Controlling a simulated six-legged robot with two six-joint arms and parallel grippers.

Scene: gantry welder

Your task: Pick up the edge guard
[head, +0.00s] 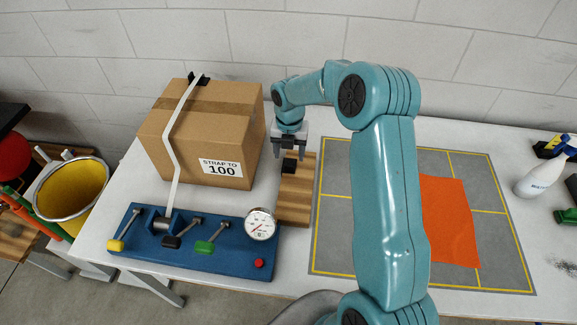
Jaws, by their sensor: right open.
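A small black piece (289,166), which looks like the edge guard, lies on the striped wooden board (295,204) right of the carton. My right gripper (289,154) points down just above it, jaws open and one finger to each side. I cannot tell whether the fingers touch the piece. Another black guard (199,79) sits on the carton's top back edge, at the white strap (171,130). My left gripper is not in view.
The cardboard carton (180,145) stands close left of my right gripper. A blue tensioner base (190,258) with levers and a round gauge (260,224) is in front. A grey mat (340,220) with an orange sheet (450,222) lies right, partly behind my right arm.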

